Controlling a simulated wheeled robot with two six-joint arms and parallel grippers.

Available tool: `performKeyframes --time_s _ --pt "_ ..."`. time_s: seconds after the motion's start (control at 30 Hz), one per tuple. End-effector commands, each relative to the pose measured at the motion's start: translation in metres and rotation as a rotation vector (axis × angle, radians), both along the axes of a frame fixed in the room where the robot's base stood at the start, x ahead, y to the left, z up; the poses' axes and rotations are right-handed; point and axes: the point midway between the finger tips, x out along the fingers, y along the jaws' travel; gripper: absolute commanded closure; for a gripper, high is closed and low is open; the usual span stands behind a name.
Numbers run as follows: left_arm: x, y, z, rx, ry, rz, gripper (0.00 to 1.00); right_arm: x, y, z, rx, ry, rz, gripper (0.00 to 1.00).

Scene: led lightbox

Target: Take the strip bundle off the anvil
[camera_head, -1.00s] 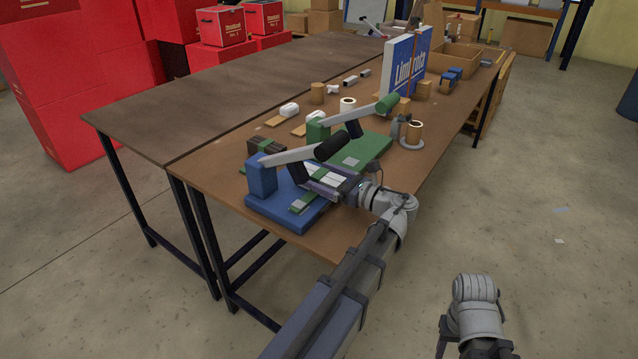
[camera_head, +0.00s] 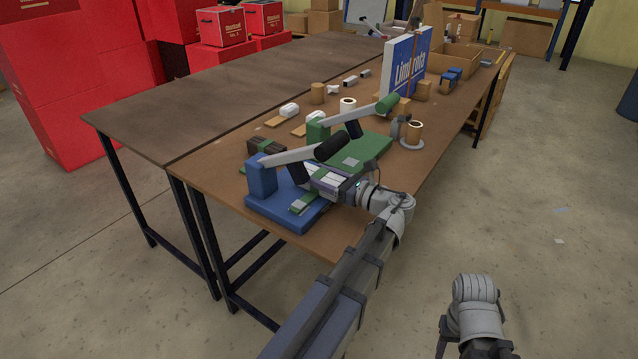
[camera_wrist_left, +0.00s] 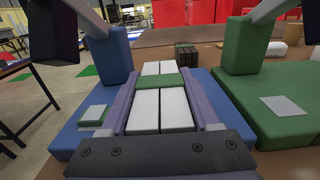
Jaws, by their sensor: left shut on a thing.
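The strip bundle (camera_wrist_left: 160,108), white strips with a green band across them, lies between the purple fingers of my left gripper (camera_wrist_left: 155,100). In the head view the bundle (camera_head: 323,181) shows over the blue press base (camera_head: 262,208), below the dark-tipped press arm (camera_head: 285,156). My left gripper (camera_head: 328,184) is shut on the bundle. A small pale plate with green edges (camera_wrist_left: 93,115) lies on the blue base beside the left finger. The anvil under the bundle is hidden, and I cannot tell whether the bundle touches it.
A green press (camera_head: 375,148) stands just behind the blue one, with a pale plate on its base. A dark block (camera_head: 266,146), white rolls and a lettered sign (camera_head: 405,66) are farther back. The brown table (camera_head: 225,75) on the left is clear.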

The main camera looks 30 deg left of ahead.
Motion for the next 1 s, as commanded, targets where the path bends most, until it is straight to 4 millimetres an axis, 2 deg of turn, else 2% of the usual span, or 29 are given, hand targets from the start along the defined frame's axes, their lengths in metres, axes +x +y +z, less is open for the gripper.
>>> performKeyframes --time_s 0.03,0.13,0.73,1.0 --pt "0.000 0.000 0.000 0.000 0.000 0.000 0.89 0.000 0.000 0.000 0.000 0.000 0.000 0.50" --pt "0.000 0.000 0.000 0.000 0.000 0.001 1.00 0.000 0.000 0.000 0.000 0.000 0.000 0.50" --pt "0.000 0.000 0.002 0.001 0.000 0.001 1.00 0.000 0.000 0.001 0.000 0.000 0.000 0.50" --pt "0.000 0.003 0.012 0.002 0.000 0.000 1.00 0.000 0.000 0.012 0.000 0.000 0.000 0.50"
